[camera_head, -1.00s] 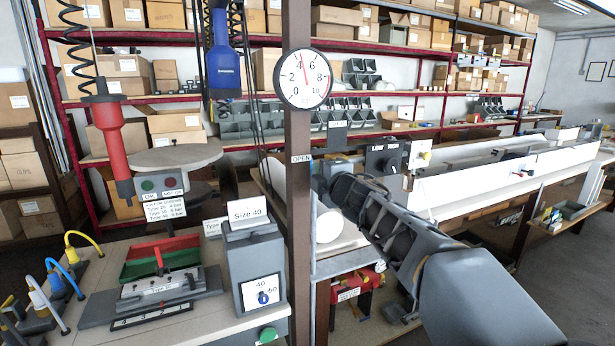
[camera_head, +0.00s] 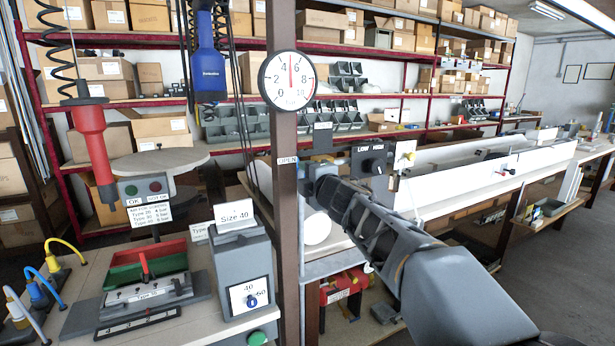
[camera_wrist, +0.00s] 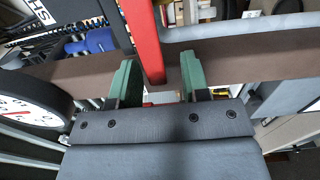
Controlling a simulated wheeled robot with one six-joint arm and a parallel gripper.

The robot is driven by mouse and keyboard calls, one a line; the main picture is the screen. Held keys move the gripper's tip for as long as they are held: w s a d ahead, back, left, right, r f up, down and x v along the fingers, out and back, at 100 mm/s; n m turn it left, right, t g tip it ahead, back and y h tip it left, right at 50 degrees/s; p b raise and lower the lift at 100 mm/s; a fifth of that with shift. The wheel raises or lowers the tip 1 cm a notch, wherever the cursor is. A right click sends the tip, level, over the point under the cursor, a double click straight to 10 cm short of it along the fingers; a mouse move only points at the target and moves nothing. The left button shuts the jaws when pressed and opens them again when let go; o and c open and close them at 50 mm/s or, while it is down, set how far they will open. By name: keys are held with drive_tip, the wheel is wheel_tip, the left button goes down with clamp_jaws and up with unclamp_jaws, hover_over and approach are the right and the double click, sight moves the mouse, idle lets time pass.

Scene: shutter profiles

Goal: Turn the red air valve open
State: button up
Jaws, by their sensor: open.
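A red bar (camera_wrist: 146,40), apparently the air valve's lever, comes down from the top of the wrist view. Its lower end lies between the two green fingers of my gripper (camera_wrist: 158,80), with gaps on both sides. The fingers are open. In the head view my gripper end reaches the brown post (camera_head: 285,220) below the round gauge (camera_head: 290,81); its fingers and the red lever cannot be made out there. A label (camera_head: 287,160) on the post is partly legible. The gauge needle points nearly straight up.
The gauge rim (camera_wrist: 30,100) is close left of my gripper in the wrist view. A dark plate with white letters (camera_wrist: 42,12) is at the upper left. A grey box (camera_head: 240,270) stands left of the post. A red hanging tool (camera_head: 93,150) and a blue one (camera_head: 209,65) hang further left.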

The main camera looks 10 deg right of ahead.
drive_tip(key=p+v, duration=0.1)
drive_tip(key=v, duration=1.2)
drive_tip(key=shift+s+p, duration=0.35)
drive_tip(key=shift+s, duration=0.05)
drive_tip(key=shift+d, duration=0.15)
